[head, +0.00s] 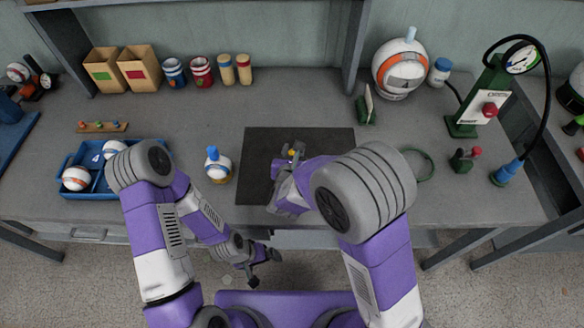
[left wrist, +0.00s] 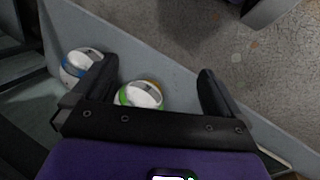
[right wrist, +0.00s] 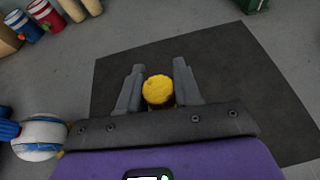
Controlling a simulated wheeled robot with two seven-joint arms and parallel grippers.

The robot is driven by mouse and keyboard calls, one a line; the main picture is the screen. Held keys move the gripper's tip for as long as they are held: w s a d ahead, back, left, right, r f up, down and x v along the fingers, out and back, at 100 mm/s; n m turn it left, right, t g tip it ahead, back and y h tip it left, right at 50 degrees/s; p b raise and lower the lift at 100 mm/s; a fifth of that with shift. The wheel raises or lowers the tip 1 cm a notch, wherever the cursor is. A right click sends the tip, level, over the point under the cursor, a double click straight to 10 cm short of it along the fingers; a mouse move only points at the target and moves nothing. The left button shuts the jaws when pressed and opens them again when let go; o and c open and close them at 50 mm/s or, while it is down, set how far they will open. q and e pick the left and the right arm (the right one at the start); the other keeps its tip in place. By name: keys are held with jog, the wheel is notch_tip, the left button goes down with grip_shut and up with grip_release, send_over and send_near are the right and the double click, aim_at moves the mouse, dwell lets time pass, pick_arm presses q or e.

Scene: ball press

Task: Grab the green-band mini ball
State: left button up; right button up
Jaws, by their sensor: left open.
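The white mini ball with a green band (left wrist: 140,95) shows in the left wrist view, lying in a grey-walled space like an open drawer. Some orange shows at its upper edge; I cannot tell if that is another ball. My left gripper (head: 264,269) is open and low in front of the desk. In its wrist view the fingers (left wrist: 158,82) stand wide apart either side of the green-band ball, not touching it. My right gripper (head: 294,153) is over the dark mat, its fingers (right wrist: 159,85) close against a yellow round thing (right wrist: 158,90).
Another white ball with blue and orange (left wrist: 80,64) lies left of the green-band ball. The drawer's grey wall (left wrist: 178,75) runs close beyond them. On the desk are a blue tray of balls (head: 97,187), a blue-topped ball (head: 218,169), the dark mat (head: 262,145) and a green press (head: 482,100).

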grip_shut()
